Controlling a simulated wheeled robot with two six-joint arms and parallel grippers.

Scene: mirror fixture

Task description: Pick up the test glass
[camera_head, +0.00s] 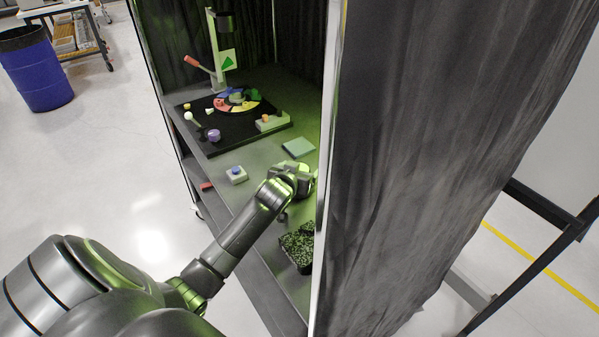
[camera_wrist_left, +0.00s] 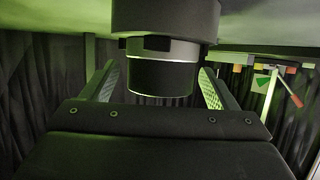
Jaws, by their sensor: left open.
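A pale green, flat square plate (camera_head: 298,147) lies on the grey bench in the head view; it may be the test glass, but I cannot tell for certain. My left gripper (camera_head: 305,178) is over the bench just on the near side of that plate, apart from it, partly cut off by the booth's edge. In the left wrist view, which looks upside down, its two fingers (camera_wrist_left: 160,85) are apart. A dark cylinder with a lighter band (camera_wrist_left: 162,68) shows between them under a wider dark disc; I cannot tell whether it touches them. My right gripper is not in view.
A black board (camera_head: 232,133) with a coloured ring and a post with a red lever (camera_head: 198,66) stands farther back. A blue-button box (camera_head: 236,174) sits left of the gripper. A speckled black block (camera_head: 298,247) lies nearer. A dark curtain (camera_head: 420,130) closes the right side.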

